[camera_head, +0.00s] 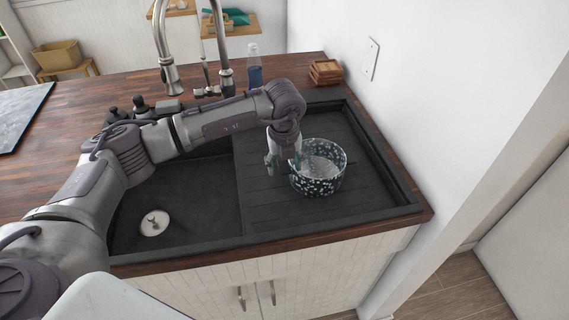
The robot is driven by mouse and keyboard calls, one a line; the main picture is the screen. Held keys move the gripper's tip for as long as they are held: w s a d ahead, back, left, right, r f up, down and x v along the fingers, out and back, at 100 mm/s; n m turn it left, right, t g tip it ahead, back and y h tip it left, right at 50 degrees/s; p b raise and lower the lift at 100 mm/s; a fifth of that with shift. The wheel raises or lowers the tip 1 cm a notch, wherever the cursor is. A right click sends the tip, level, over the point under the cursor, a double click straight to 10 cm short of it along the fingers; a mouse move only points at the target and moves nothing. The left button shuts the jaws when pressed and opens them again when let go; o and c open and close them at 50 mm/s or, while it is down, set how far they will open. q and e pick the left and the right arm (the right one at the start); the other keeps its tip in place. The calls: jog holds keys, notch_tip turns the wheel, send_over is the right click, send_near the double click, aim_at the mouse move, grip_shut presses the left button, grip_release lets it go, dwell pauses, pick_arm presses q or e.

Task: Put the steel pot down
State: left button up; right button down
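The steel pot (318,182), dark with white speckles and a pale grey inside, stands upright at the ribbed drainboard (265,205) on the right side of the black sink. It appears to rest on the board; its underside is hidden. My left gripper (284,164) points down at the pot's left rim. Its fingers look spread apart, one outside the pot on the left and one by the rim. My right gripper is not in view.
The sink basin (190,195) with a round drain lies left of the drainboard. A faucet (222,60), a blue bottle (254,70) and wooden coasters (325,71) stand behind. A white wall (430,80) closes the right side. Drainboard around the pot is free.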

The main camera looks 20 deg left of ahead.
pick_arm(q)
jog(key=shift+r, duration=0.1)
notch_tip(320, 180, up, 12)
jog(key=s+b, duration=0.1)
jog(key=b, duration=0.1)
jog(key=shift+s+d, duration=0.25)
jog(key=shift+d, duration=0.05)
dwell(0.4)
